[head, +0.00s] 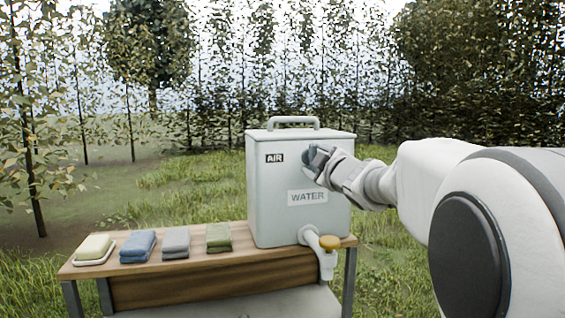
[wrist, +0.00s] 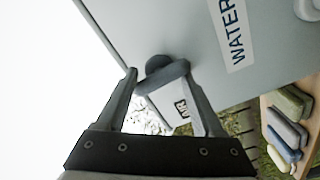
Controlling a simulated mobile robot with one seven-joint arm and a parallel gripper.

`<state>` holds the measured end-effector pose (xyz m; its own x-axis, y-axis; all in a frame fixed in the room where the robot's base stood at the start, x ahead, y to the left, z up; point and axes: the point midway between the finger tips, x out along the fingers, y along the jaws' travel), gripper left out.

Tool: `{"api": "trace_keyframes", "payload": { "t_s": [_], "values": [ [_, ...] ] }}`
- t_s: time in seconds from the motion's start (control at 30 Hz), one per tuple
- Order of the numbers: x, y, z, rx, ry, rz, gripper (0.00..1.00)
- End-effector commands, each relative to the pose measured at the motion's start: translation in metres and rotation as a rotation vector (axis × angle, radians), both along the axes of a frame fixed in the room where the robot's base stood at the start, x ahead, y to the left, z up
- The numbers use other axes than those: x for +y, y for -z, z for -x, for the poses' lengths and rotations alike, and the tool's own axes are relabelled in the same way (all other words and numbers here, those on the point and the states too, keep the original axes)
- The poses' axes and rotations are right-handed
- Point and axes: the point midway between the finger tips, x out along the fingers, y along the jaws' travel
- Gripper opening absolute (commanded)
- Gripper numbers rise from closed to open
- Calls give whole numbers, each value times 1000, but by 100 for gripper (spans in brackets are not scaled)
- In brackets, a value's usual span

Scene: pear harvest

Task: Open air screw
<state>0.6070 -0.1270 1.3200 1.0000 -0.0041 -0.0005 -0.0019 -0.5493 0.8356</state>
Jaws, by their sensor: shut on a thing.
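A pale grey water tank (head: 265,205) stands on the wooden table, with an "AIR" label (head: 274,158) high on its front and a "WATER" label lower down. My gripper (head: 313,163) reaches in from the right at the tank's upper front, right of the "AIR" label. In the wrist view, a dark grey air screw (wrist: 158,66) sits between the fingertips of my gripper (wrist: 161,75), which is shut on it. The gripper largely covers the screw in the head view. I cannot tell how far the screw is turned.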

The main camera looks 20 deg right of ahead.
Motion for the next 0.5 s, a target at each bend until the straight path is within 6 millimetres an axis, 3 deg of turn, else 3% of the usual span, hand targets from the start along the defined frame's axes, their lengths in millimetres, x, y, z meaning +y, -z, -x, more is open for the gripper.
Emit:
{"api": "trace_keyframes", "payload": {
  "t_s": [0.3,0.33,0.5],
  "values": [
    [-1,-1,0,-1,2,18,14],
    [-1,-1,0,-1,2,18,71],
    [-1,-1,0,-2,1,15,96]
  ]
}}
